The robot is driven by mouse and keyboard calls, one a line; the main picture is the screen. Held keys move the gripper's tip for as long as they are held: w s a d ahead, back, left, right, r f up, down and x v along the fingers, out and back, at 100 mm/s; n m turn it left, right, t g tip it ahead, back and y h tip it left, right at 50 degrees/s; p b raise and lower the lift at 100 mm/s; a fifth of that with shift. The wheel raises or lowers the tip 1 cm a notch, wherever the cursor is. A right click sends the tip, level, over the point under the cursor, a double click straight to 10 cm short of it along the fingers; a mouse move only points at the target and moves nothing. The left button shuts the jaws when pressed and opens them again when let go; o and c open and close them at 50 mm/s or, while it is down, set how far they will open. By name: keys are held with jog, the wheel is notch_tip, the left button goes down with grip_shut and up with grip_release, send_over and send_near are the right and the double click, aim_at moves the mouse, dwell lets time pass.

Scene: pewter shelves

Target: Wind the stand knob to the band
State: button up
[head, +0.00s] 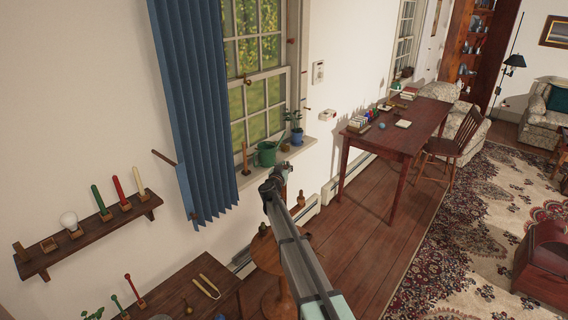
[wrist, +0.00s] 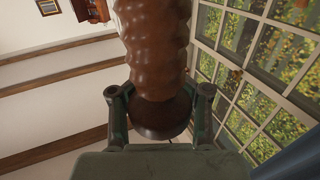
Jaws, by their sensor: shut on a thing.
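A turned wooden stand (head: 268,252) with a round top is in the lower middle of the head view, partly hidden behind my arm. My gripper (head: 284,172) is above it, in front of the window sill. In the wrist view my gripper (wrist: 160,108) is shut on a dark brown rounded knob (wrist: 160,122), one finger on each side. A thick, glossy, ridged brown shaft (wrist: 155,45) rises from the knob to the top edge. The knob is too small and covered to make out in the head view. I cannot make out a band in either view.
A green watering can (head: 267,153) and a potted plant (head: 293,128) stand on the sill near my gripper. A blue curtain (head: 190,100) hangs to the left. A wall shelf (head: 40,262) holds several coloured sticks. A desk (head: 400,135) stands right, with clear floor before it.

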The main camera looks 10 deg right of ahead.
jog(key=m+g+h, duration=0.7)
jog(key=g+h, duration=0.1)
jog(key=shift+s+d+f, duration=0.1)
jog(key=shift+s+d, duration=0.15)
jog(key=shift+d, duration=0.15)
jog(key=shift+s+d+m+g+h+b, duration=0.1)
jog(key=shift+s+m+g+h+b, duration=0.25)
jog(key=shift+m+g+b, duration=0.7)
jog(key=shift+s+d+m+g+h+b, duration=0.15)
jog(key=shift+m+g+h+b, duration=0.25)
jog(key=shift+m+g, duration=1.25)
jog(key=shift+s+a+m+g+h+b, duration=0.1)
jog(key=shift+s+m+g+h+b, duration=0.35)
jog(key=shift+g, duration=1.55)
jog(key=shift+w, duration=0.1)
jog(key=o, duration=1.2)
jog(key=shift+c, duration=0.2)
